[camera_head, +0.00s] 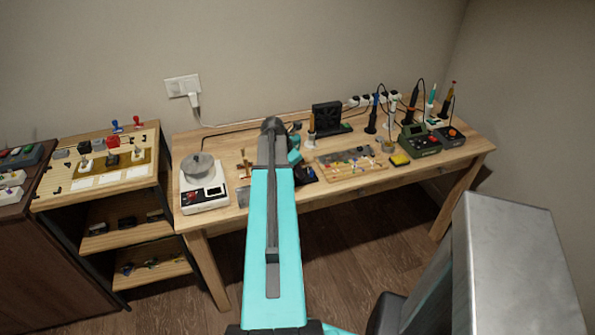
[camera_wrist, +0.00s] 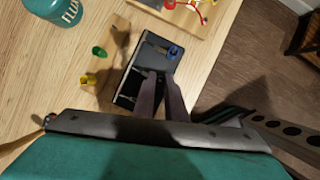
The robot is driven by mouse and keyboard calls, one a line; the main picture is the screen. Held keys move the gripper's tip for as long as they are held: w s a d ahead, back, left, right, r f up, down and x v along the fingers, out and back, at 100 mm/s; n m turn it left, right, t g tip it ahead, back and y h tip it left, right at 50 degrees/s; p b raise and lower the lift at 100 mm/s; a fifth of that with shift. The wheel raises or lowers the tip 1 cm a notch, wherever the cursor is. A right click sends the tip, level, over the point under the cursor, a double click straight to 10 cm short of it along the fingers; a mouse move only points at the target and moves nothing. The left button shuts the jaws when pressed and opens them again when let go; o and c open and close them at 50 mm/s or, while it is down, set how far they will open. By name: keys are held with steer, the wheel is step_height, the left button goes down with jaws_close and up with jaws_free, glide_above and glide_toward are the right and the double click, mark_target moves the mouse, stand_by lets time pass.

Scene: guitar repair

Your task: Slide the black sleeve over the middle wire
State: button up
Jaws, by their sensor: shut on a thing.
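My gripper (camera_wrist: 161,80) reaches down over a black block (camera_wrist: 132,83) on the wooden table in the wrist view. Short light wire ends stick out on the block; the middle wire (camera_wrist: 143,72) lies just left of my fingertips. A blue piece (camera_wrist: 175,52) sits at the block's upper right corner. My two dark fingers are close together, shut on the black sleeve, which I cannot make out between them. I cannot tell whether the sleeve touches the middle wire.
A green cap (camera_wrist: 99,52) and a yellow cap (camera_wrist: 88,79) lie left of the block. A teal bottle (camera_wrist: 62,10) stands at the upper left. A board with coloured parts (camera_head: 352,164) lies to the right in the head view.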

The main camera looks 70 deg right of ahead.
steer(key=o, duration=1.2)
steer(key=shift+c, duration=0.2)
steer(key=shift+r, duration=0.1)
step_height(320, 180, up, 9)
steer(key=p, duration=0.6)
stand_by(1.0)
stand_by(0.7)
